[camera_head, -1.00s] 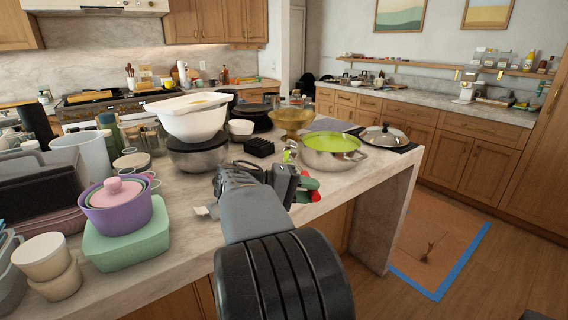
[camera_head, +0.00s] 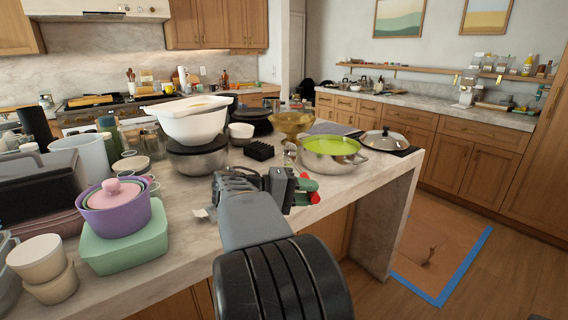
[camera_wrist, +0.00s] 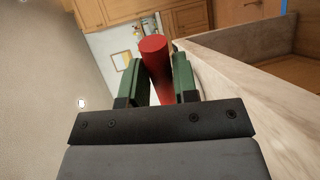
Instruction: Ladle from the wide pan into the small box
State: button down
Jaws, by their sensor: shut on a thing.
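My gripper (camera_head: 303,188) is shut on a red handle (camera_head: 315,198), above the island's front edge and in front of the pan. In the wrist view the red handle (camera_wrist: 154,62) sits between the two green finger pads. A metal ladle-like piece (camera_head: 290,150) shows beyond my gripper, left of the pan; its link to the handle is hidden. The wide silver pan (camera_head: 332,165) holds bright green contents (camera_head: 328,146). A small black box-like thing (camera_head: 259,151) stands left of the pan; I cannot tell whether it is the small box.
A white bowl (camera_head: 190,125) is stacked on a steel bowl (camera_head: 195,163). A brass bowl (camera_head: 290,123) stands behind the pan and a lid (camera_head: 384,140) to its right. A purple pot (camera_head: 117,212) sits on a mint box (camera_head: 125,243). The worktop's front strip is mostly clear.

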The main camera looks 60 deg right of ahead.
jog(key=shift+s+d+f+t+y, duration=0.1)
jog(key=shift+t+y, duration=0.3)
jog(key=shift+s+d+t+y+p, duration=0.1)
jog(key=shift+t+y+p, duration=0.25)
jog(key=shift+p, duration=0.3)
jog(key=shift+s+d+t+y+p, duration=0.2)
jog(key=shift+s+t+y+p, duration=0.05)
jog(key=shift+t+y+p, duration=0.45)
jog(key=shift+d+f+t+y, duration=0.1)
jog(key=shift+f+t+y, duration=0.25)
jog(key=shift+f, duration=0.1)
